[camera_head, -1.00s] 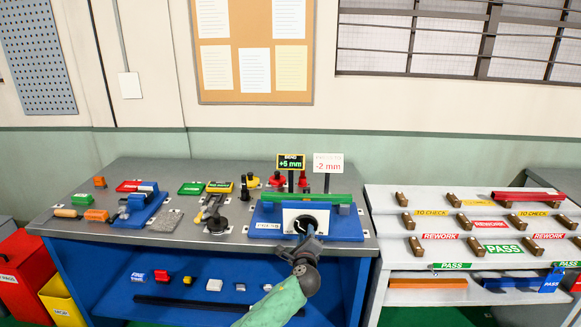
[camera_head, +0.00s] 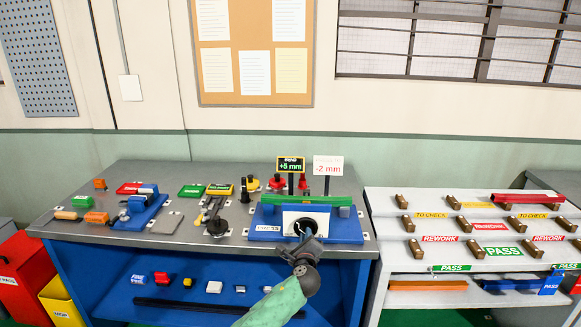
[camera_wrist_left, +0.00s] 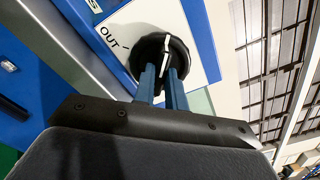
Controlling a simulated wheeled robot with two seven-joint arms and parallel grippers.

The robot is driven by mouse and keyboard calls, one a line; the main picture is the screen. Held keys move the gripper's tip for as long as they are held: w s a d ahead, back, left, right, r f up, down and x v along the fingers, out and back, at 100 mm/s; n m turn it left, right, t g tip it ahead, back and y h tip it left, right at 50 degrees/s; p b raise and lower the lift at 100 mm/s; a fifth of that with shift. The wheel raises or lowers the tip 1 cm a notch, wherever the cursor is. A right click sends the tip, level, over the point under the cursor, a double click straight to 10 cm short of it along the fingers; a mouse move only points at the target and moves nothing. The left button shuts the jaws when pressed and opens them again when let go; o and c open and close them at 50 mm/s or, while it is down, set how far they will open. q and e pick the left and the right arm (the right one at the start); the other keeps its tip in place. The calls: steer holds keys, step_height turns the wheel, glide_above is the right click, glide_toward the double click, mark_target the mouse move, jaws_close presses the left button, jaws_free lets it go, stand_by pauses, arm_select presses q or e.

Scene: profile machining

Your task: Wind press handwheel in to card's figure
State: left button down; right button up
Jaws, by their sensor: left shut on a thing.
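The press (camera_head: 345,226) is blue with a green bar across its top and stands at the right end of the blue bench. Its handwheel (camera_head: 296,223) is a black disc on a white front plate. My left gripper (camera_head: 305,232) reaches it from below. In the left wrist view the handwheel (camera_wrist_left: 181,50) has a white line on it, and the fingers (camera_wrist_left: 163,80) are shut at its rim, beside an "OUT" mark. A black readout (camera_head: 291,165) shows +5 mm. The white card (camera_head: 328,166) beside it reads -2 mm. My right gripper is out of view.
A blue vise (camera_head: 138,212), a black-handled tool (camera_head: 216,222) and small coloured blocks lie on the bench to the left. Red and black-yellow pieces stand behind the press. A white rack (camera_head: 470,210) with labelled shelves stands close on the right.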

arm_select(q)
steer(key=m+p, duration=0.4)
steer(key=shift+p, duration=0.35)
stand_by(0.4)
steer(key=m+p, duration=0.4)
steer(key=p, duration=0.1)
steer(key=shift+m+p, duration=0.3)
stand_by(0.8)
steer(key=shift+f, duration=0.1)
